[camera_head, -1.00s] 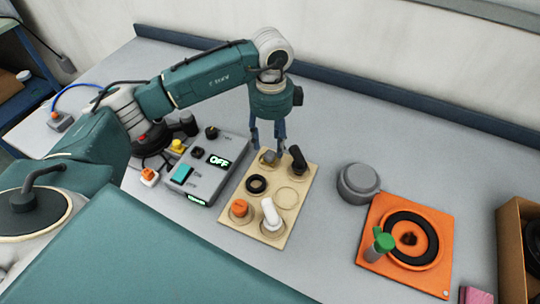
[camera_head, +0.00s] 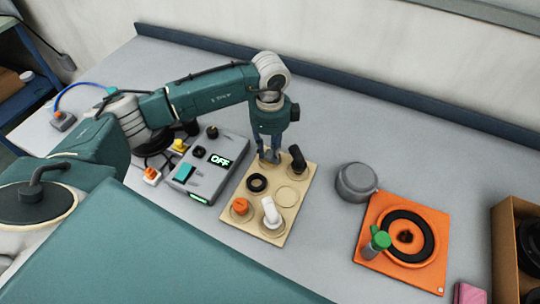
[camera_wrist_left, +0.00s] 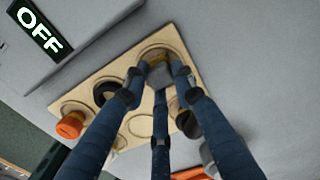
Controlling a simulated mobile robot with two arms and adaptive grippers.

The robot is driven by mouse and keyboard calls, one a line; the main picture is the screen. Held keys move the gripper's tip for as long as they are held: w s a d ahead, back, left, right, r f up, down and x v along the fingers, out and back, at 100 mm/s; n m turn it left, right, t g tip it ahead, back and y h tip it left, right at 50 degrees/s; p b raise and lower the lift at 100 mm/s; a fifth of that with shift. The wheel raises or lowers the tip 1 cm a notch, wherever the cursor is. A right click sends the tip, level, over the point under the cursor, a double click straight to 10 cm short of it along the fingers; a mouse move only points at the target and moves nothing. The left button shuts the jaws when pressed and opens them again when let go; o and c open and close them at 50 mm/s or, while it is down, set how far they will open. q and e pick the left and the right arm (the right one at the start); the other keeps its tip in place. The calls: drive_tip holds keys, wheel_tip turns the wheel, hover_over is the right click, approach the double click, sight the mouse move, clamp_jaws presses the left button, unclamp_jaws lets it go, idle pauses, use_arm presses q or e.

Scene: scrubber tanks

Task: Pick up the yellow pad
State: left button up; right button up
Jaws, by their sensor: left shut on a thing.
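A pale wooden board (camera_head: 268,206) with round recesses lies on the table and holds several small parts. My left gripper (camera_head: 269,157) reaches down at the board's far left corner. My right gripper is not in view.
A black part (camera_head: 298,158), black ring (camera_head: 257,183), orange part (camera_head: 239,206) and white part (camera_head: 270,211) stand on the board. A grey control box (camera_head: 205,168) reads OFF at left. A grey round container (camera_head: 357,182) and orange plate (camera_head: 403,240) are right.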

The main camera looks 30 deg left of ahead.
use_arm(q)
drive_tip(key=shift+r, duration=0.1)
wheel_tip(320, 180, up, 14)
drive_tip(key=b, duration=0.3)
wheel_tip(320, 180, up, 4)
hover_over(270, 152)
drive_tip(key=shift+s+d+r, duration=0.1)
drive_tip(key=shift+s+r, duration=0.05)
drive_tip(key=shift+r, duration=0.8)
drive_tip(key=shift+o, duration=1.3)
drive_tip(key=c, duration=0.3)
drive_tip(key=shift+c, duration=0.2)
